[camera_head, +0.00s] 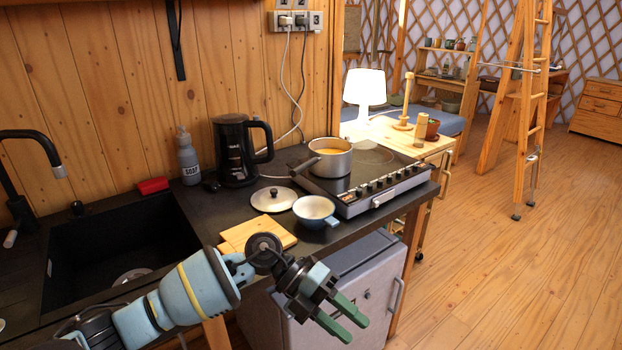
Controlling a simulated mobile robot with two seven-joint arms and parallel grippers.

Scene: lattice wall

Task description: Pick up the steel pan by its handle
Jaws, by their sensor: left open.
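The steel pan (332,160) stands upright on the black cooktop, with something yellow-orange inside. Its dark handle (306,166) points left and toward the front, over the cooktop's left edge. My left gripper (349,321) is open and empty, with green fingers, in front of the counter and below its top. It is well apart from the pan, nearer to me and lower. My right gripper does not show.
A steel lid (273,199) and a small white-and-blue pan (316,211) lie on the counter before the cooktop (370,170). A grey cabinet (345,290) stands below.

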